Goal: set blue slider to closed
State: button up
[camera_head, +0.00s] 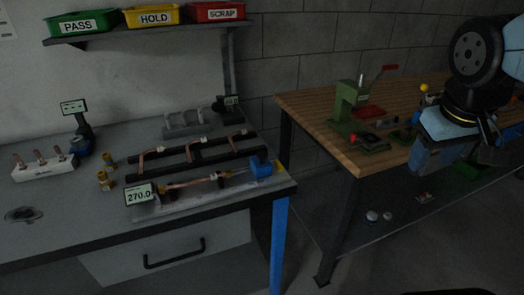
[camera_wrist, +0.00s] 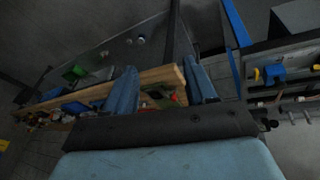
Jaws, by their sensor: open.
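The blue slider (camera_head: 261,168) sits at the right end of a measuring rail (camera_head: 205,193) on the grey bench. A copper tube (camera_head: 200,181) lies along the rail to its left, and a display (camera_head: 139,194) at the rail's left end reads 270.0. Whether the slider touches the tube is too small to tell. In the wrist view a blue block (camera_wrist: 274,72) beside a yellow mark, apparently the slider, is at the right. My gripper (camera_head: 428,158) is far right of the slider, above the wooden bench. Its fingers (camera_wrist: 160,68) are apart with nothing held.
A black rack (camera_head: 195,154) with copper tubes lies behind the rail. The wooden bench (camera_head: 310,118) carries a green press (camera_head: 348,102) with a red lever. PASS, HOLD and SCRAP bins (camera_head: 155,16) sit on a shelf above. A gap separates the two benches.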

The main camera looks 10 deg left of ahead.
jog(key=w+a+f+n+g+h, duration=0.2)
jog(key=w+a+f+n+h, duration=0.25)
jog(key=n, duration=0.25)
jog(key=n+t+y, duration=0.1)
jog(key=n+t, duration=1.5)
jog(key=n, duration=0.7)
send_near(260, 156)
jog(key=shift+y, duration=0.35)
jog(key=x, duration=1.1)
jog(key=shift+d+r, duration=0.1)
jog(key=shift+d, duration=0.15)
jog(key=shift+c, duration=0.4)
grip_shut()
